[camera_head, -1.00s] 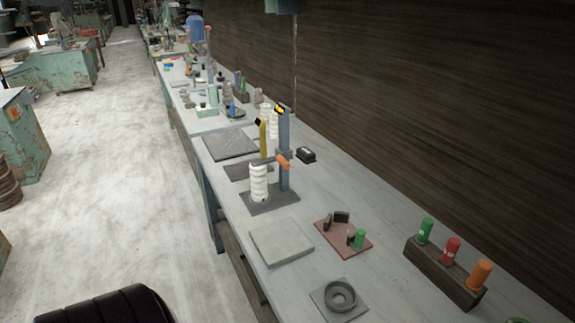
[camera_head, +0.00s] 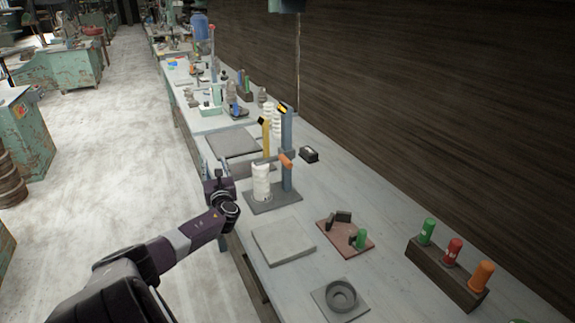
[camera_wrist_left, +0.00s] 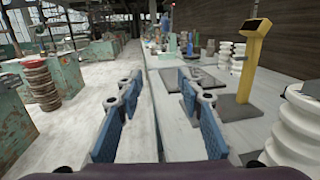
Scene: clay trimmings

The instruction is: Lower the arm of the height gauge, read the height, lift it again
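The height gauge has a grey base plate (camera_head: 283,201), a blue-grey upright post (camera_head: 287,140) and an arm with an orange handle (camera_head: 286,160). A white ribbed cylinder (camera_head: 261,182) stands on the base under the arm; the wrist view shows it close at the right edge (camera_wrist_left: 297,130). I cannot tell whether the arm touches its top. My left gripper (camera_head: 219,168) is at the bench's front edge, left of the gauge, apart from it. In the wrist view its two blue-padded fingers (camera_wrist_left: 160,115) are spread wide with nothing between. My right gripper is not in view.
A yellow post (camera_head: 266,139) stands just behind the gauge; it also shows in the wrist view (camera_wrist_left: 248,60). A dark slab (camera_head: 233,142) lies beyond. Nearer are a pale slab (camera_head: 283,242), a reddish board (camera_head: 344,248) and a grey ring (camera_head: 341,295). A block with coloured handles (camera_head: 437,272) stands right.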

